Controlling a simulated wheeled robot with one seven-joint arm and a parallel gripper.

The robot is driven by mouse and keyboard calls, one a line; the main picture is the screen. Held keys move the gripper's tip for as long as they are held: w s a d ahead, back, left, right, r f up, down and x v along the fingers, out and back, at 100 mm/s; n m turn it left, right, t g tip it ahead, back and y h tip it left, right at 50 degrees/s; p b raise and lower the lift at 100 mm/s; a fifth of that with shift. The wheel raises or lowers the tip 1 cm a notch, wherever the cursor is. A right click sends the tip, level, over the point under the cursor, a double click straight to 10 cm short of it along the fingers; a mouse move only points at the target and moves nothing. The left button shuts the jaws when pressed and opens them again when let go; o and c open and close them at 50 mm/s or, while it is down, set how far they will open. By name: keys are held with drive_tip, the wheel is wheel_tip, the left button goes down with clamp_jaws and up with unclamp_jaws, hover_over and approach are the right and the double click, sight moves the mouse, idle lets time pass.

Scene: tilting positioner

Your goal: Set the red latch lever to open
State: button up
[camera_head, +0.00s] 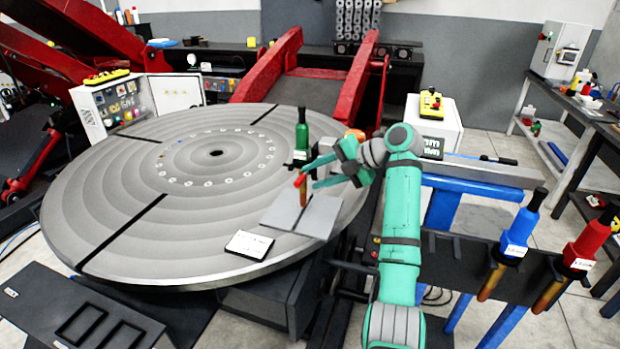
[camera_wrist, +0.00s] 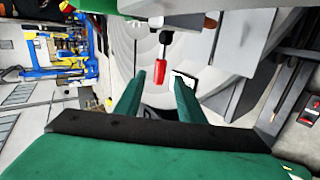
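The red latch lever (camera_head: 299,181) shows in the head view as a small red grip near the right edge of the big round table. In the wrist view the red grip (camera_wrist: 159,73) sits on a thin metal rod that runs up to a pale block. My gripper (camera_head: 311,174) is beside the lever, on its right in the head view. In the wrist view my gripper (camera_wrist: 158,88) is open, with a finger on each side of the line to the red grip. The grip appears just beyond the fingertips; I cannot tell whether they touch.
A green tool (camera_head: 302,132) stands upright just behind the lever. Grey plates (camera_head: 316,216) and a white label card (camera_head: 249,244) lie on the round table (camera_head: 110,215). A rack (camera_head: 465,262) with blue and red tools stands right of my arm.

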drive_tip(key=v, duration=0.7)
drive_tip(key=shift+s+d+r, duration=0.15)
drive_tip(key=shift+d+r, duration=0.05)
drive_tip(key=shift+d, duration=0.1)
drive_tip(key=shift+c, duration=0.4)
